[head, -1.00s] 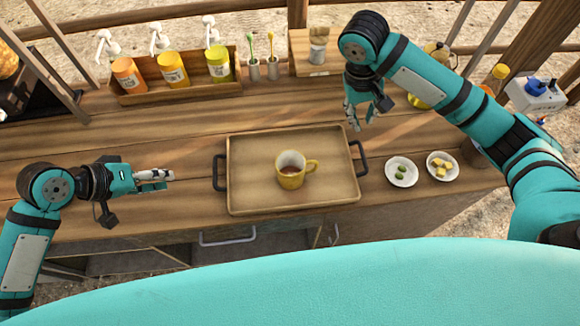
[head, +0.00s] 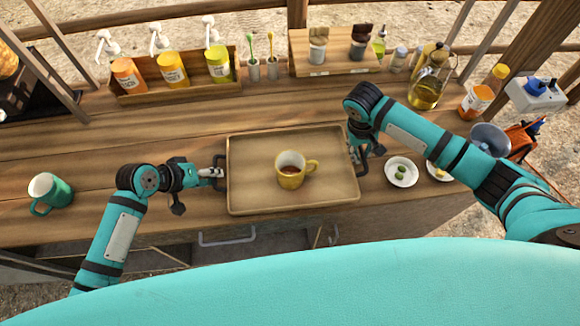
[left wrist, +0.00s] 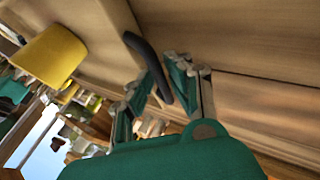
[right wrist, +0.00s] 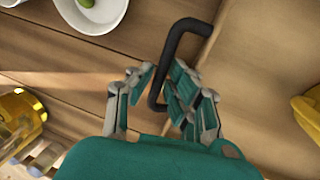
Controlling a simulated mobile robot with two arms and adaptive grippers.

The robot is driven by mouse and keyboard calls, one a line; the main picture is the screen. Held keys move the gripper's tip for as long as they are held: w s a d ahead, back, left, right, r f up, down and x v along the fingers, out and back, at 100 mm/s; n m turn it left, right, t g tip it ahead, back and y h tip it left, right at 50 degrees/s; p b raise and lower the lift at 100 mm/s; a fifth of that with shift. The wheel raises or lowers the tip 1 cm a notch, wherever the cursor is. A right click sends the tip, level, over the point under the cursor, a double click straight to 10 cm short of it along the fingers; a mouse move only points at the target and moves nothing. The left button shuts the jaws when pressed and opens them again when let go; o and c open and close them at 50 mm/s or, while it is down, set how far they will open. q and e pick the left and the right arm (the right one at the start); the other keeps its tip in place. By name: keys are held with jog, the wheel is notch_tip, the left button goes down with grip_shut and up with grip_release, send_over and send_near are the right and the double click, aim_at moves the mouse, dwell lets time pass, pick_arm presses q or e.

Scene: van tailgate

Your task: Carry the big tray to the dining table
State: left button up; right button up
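The big wooden tray (head: 245,195) lies flat on the counter, with a yellow mug (head: 291,178) of brown drink near its middle. It has a dark handle at each short end. My left gripper (head: 215,173) is at the left handle; in the left wrist view that handle (left wrist: 146,58) passes between its spread fingers. My right gripper (head: 361,158) is at the right handle; in the right wrist view that handle (right wrist: 172,50) runs between its fingers, which stand apart. Both grippers look open around the handles. The dining table is not in view.
A green mug (head: 50,192) stands left of my left arm. Right of the tray are a small plate of olives (head: 401,171) and another plate (head: 438,173), partly behind my arm. A bottle rack (head: 140,92) and a glass oil jug (head: 428,85) stand at the back.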

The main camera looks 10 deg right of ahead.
pick_arm(q)
jog(key=shift+d, duration=0.1)
pick_arm(e)
jog(key=shift+f, duration=0.2)
pick_arm(q)
grip_shut()
pick_arm(e)
grip_shut()
pick_arm(q)
jog(key=shift+w, duration=0.1)
pick_arm(e)
jog(key=shift+r, duration=0.1)
